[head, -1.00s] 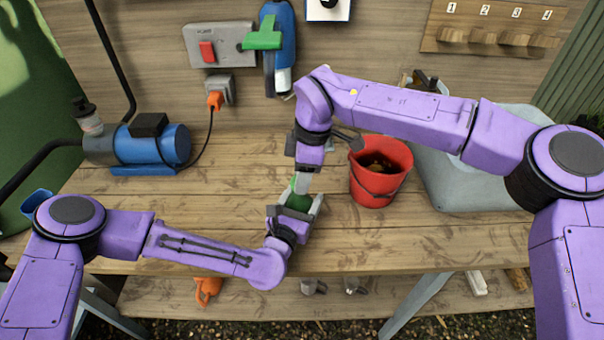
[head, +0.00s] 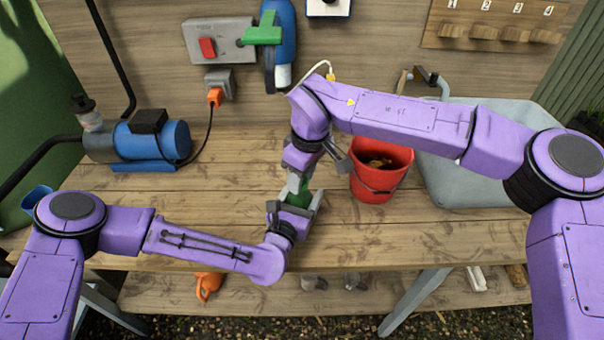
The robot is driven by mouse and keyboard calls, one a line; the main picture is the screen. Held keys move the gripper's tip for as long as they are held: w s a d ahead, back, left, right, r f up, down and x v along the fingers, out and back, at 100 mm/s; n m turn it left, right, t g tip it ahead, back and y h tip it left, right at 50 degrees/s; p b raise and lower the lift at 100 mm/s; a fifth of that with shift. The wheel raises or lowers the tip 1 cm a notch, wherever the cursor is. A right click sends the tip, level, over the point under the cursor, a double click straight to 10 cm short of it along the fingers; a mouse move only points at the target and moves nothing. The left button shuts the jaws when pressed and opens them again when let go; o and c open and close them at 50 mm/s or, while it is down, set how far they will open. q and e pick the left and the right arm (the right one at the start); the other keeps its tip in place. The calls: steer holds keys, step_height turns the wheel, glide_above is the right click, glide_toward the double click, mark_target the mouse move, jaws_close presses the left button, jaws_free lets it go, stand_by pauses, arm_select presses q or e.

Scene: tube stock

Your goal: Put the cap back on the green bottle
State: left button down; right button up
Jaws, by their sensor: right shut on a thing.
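The green bottle (head: 298,190) shows as a small green patch above the middle of the workbench, between the fingers of my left gripper (head: 295,204). Those fingers stand on either side of it; I cannot tell whether they press on it. My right gripper (head: 297,173) reaches down from above, its fingertips at the bottle's top. It is shut on the cap, which its fingers hide. I cannot see whether cap and bottle touch.
A red bucket (head: 377,190) stands close right of the grippers, with a grey basin (head: 480,170) behind it. A blue pump (head: 160,142) sits at the left back of the workbench (head: 225,185). The bench between pump and grippers is clear.

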steer(key=shift+s+a+f+m, duration=0.15)
steer(key=shift+s+a+m, duration=0.1)
steer(key=shift+m, duration=0.45)
steer(key=shift+w+d+m, duration=0.2)
steer(key=shift+m, duration=0.5)
steer(key=o, duration=1)
steer(key=shift+r, duration=0.25)
steer(key=shift+o, duration=0.3)
steer(key=shift+r, duration=2.2)
